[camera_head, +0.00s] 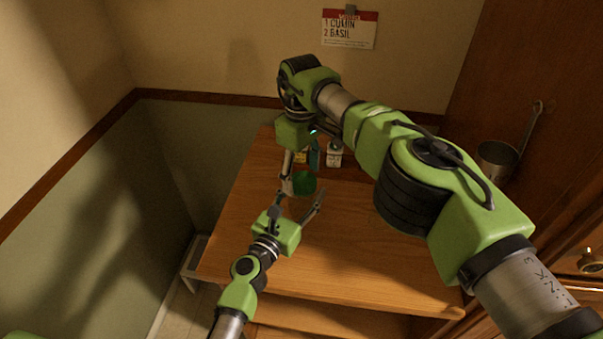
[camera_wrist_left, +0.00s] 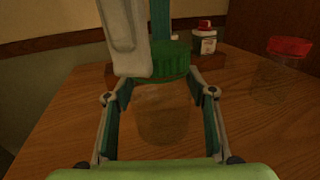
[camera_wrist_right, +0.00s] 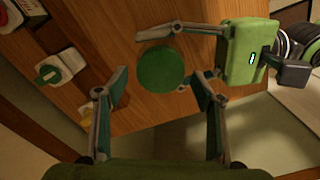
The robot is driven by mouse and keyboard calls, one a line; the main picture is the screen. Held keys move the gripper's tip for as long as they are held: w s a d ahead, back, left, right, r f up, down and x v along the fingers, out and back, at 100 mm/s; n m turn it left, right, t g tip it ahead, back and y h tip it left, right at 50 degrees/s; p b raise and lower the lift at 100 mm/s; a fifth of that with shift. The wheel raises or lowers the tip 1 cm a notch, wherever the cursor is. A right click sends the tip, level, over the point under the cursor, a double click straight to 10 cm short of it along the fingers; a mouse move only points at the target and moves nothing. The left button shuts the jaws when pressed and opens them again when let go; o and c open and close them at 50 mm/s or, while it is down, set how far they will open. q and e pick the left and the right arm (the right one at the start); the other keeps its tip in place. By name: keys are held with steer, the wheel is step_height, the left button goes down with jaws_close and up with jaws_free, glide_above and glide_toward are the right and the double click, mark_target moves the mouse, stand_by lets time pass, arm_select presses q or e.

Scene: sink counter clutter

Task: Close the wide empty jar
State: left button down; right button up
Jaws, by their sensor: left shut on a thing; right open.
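The wide empty jar (camera_wrist_left: 163,118) is clear and stands upright on the wooden counter in the left wrist view. A green ridged lid (camera_wrist_left: 168,64) appears to sit level on its mouth; it also shows from above in the right wrist view (camera_wrist_right: 160,68) and in the head view (camera_head: 304,182). I cannot tell if it is screwed down. My left gripper (camera_wrist_left: 160,95) is shut on the jar from its side, below the lid. My right gripper (camera_wrist_right: 157,80) points down from above, open, with its fingers on either side of the lid.
A clear jar with a red lid (camera_wrist_left: 289,48) stands to the right in the left wrist view. A red-capped white bottle (camera_wrist_left: 204,42) stands behind. Several small containers (camera_head: 334,154) line the counter's back. The counter's front (camera_head: 330,265) is clear.

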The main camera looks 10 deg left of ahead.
step_height(320, 180, up, 4)
steer(key=shift+r, duration=0.1)
steer(key=shift+c, duration=0.4)
